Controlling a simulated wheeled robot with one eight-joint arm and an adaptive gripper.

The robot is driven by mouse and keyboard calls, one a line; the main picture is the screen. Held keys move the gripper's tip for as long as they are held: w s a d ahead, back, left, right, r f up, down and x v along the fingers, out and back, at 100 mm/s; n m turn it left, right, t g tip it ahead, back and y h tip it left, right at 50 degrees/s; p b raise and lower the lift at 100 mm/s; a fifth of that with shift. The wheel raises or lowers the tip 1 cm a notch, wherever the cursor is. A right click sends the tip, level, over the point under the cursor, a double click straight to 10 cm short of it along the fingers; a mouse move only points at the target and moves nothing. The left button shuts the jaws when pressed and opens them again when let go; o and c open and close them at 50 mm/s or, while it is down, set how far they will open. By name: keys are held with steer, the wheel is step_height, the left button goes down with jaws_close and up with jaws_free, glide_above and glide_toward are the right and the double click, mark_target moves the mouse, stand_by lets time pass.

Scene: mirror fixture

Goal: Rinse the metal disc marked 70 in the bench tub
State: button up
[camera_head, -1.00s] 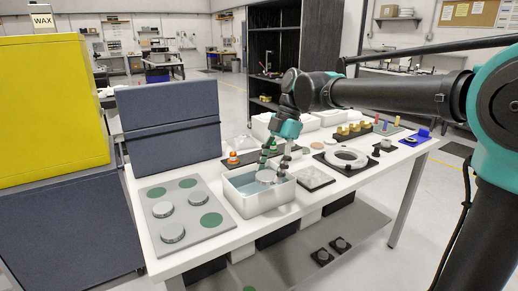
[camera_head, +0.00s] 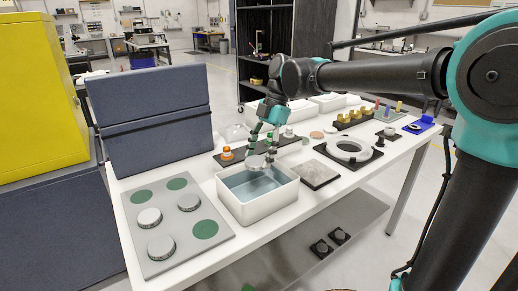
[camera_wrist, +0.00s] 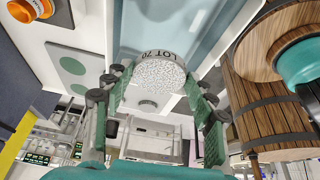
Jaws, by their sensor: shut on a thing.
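My gripper (camera_head: 262,153) is shut on a round metal disc (camera_head: 257,162). In the wrist view the disc (camera_wrist: 159,74) shows a speckled pale face, with "LOT 70" on its rim, between the two fingers. The bench tub (camera_head: 258,213) is a white rectangular box with clear bluish water (camera_head: 250,185) in it. In the head view the disc appears at the tub's back edge, above the water surface. Its exact height over the tub is hard to tell.
Left of the tub, a grey plate (camera_head: 130,215) bears three metal discs and three bare green spots. A dark blue case (camera_head: 155,120) stands behind it. A speckled square pad (camera_head: 315,173) and a white ring (camera_head: 350,150) lie to the right. An orange-topped item (camera_head: 227,153) stands behind the tub.

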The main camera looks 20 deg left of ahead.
steer(key=shift+f, duration=5.6)
steer(key=shift+s, duration=0.1)
steer(key=shift+s+a, duration=0.5)
steer(key=shift+s, duration=0.05)
steer(key=shift+w+d, duration=0.15)
steer(key=shift+w+d, duration=0.4)
steer(key=shift+w, duration=0.05)
steer(key=shift+a, duration=0.1)
steer(key=shift+s+a, duration=0.45)
steer(key=shift+s, duration=0.15)
steer(key=shift+w+d, duration=0.15)
